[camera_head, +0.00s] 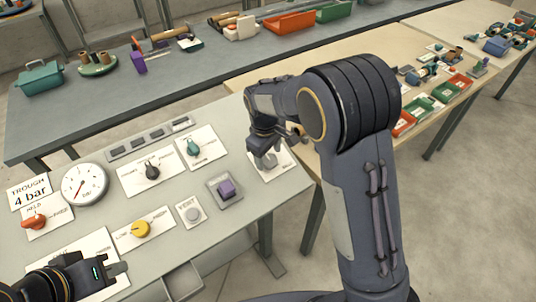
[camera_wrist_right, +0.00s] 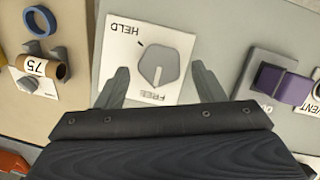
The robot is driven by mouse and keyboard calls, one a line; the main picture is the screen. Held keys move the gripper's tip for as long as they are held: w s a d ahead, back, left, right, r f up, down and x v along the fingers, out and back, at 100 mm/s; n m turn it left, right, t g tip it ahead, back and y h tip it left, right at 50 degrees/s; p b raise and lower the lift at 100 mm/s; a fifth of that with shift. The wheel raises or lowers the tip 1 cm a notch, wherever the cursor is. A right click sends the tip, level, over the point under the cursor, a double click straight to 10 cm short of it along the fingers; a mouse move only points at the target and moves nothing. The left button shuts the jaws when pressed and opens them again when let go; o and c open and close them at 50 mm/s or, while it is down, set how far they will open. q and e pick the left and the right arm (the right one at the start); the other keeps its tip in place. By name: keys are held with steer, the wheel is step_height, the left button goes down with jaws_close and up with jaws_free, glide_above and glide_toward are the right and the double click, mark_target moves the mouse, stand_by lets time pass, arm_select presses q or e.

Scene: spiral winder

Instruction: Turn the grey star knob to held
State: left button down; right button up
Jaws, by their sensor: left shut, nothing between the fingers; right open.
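The grey star knob (camera_wrist_right: 166,64) sits on a white plate (camera_wrist_right: 181,24) marked HELD and FREE, upside down in the right wrist view. A pale line on the knob points down, toward the FREE side. In the head view the knob (camera_head: 269,161) is at the panel's right end, partly hidden by my right gripper (camera_head: 268,146). That gripper is open, its fingers (camera_wrist_right: 160,88) on either side of the knob in the picture. I cannot tell whether they touch it. My left gripper (camera_head: 121,268) is shut and empty at the lower left.
A gauge (camera_head: 85,184) stands left. A wooden table with a card roll (camera_wrist_right: 48,68) adjoins the panel.

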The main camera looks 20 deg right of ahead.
steer(key=shift+d+f, duration=0.1)
steer(key=shift+f, duration=0.65)
steer(key=c, duration=1)
steer(key=shift+o, duration=0.2)
